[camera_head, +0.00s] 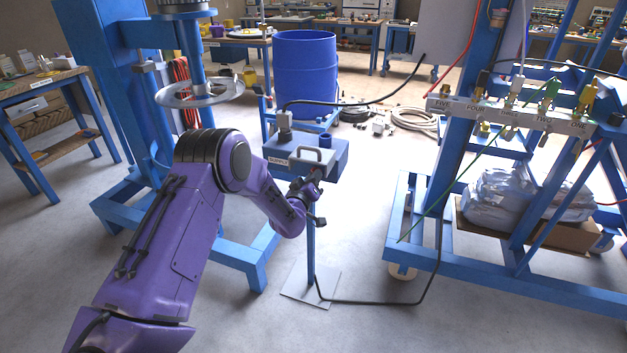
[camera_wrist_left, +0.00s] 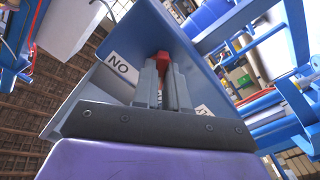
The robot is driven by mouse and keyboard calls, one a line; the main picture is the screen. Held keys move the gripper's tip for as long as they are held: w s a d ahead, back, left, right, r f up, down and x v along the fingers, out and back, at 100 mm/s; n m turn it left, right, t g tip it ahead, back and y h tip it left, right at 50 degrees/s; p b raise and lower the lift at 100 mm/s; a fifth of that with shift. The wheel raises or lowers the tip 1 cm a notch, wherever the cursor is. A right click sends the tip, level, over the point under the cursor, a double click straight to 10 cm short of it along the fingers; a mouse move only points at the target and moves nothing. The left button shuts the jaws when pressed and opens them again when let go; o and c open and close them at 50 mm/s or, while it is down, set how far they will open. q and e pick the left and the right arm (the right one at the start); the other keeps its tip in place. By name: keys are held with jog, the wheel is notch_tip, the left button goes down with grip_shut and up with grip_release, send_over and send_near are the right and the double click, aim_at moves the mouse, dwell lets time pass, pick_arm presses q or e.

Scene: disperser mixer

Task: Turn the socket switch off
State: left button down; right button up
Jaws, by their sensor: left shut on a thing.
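The blue socket box (camera_head: 338,160) stands on a thin post with a flat base plate, near the middle of the head view. In the left wrist view, a red switch (camera_wrist_left: 163,62) sits on the face of the blue box (camera_wrist_left: 110,84), near a white label reading "NO". My left gripper (camera_wrist_left: 164,84) is at this face, with its two fingers closed on the switch. My right gripper is not in view.
A blue mixer frame (camera_head: 235,262) with a round metal disc (camera_head: 200,92) stands at left. A blue barrel (camera_head: 304,70) is behind the box. A black cable (camera_head: 375,302) runs along the floor to the blue rack (camera_head: 480,262) at right. Floor in front is clear.

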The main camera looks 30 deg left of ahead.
pick_arm(q)
jog(key=shift+n, duration=0.4)
jog(key=c, duration=1.2)
grip_release()
jog(key=shift+o, duration=0.2)
jog(key=shift+s, duration=0.1)
jog(key=b+v, duration=0.1)
jog(key=v, duration=0.9)
jog(key=shift+s, duration=0.2)
